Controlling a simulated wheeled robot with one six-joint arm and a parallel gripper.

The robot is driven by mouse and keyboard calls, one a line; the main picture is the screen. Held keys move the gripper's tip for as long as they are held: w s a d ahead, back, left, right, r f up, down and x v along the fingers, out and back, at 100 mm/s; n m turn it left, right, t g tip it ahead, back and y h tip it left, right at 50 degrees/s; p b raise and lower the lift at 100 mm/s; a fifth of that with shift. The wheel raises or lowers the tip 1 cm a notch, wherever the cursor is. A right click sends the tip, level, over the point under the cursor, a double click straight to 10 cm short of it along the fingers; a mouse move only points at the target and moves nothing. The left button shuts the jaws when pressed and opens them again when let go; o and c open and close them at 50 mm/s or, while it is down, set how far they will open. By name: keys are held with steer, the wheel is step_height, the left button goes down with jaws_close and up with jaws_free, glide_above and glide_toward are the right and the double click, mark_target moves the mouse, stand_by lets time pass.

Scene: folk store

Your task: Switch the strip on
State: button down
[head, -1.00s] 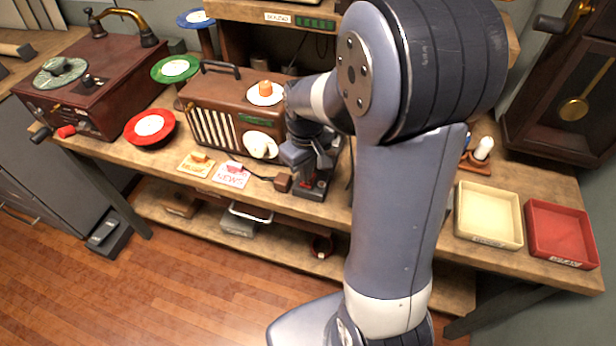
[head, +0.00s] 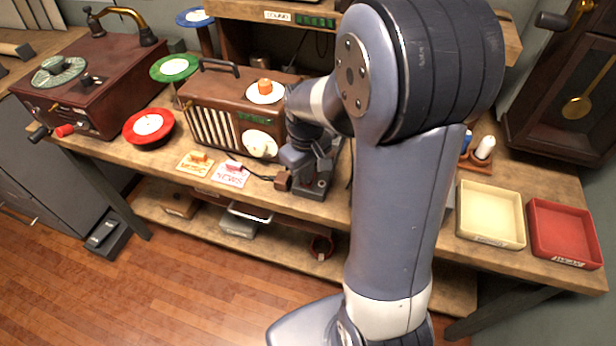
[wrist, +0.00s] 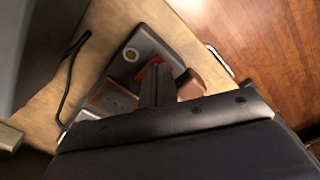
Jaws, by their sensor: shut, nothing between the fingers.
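The dark grey power strip (head: 316,192) lies near the front edge of the bench, right of the radio. The wrist view shows the strip (wrist: 172,48) with a round socket at one end and a red switch (wrist: 148,70) partly behind my fingers. Contact and the switch's position cannot be told. In the head view my gripper (head: 306,170) is over the strip and hides the switch.
The radio (head: 212,110) stands left of my gripper, with two cards (head: 231,176) before it and a cord running to the strip. A cream tray (head: 490,240) and a red tray (head: 562,260) stand at the right. A black cable (wrist: 68,85) lies beside the strip.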

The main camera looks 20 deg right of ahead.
steer(key=shift+f, duration=0.25)
step_height(320, 180, up, 7)
steer(key=p, duration=0.5)
steer(key=shift+r+p, duration=0.1)
steer(key=shift+p, duration=0.2)
steer(key=shift+f, duration=0.25)
step_height(320, 180, down, 7)
steer(key=b, duration=0.6)
steer(key=shift+r, duration=0.25)
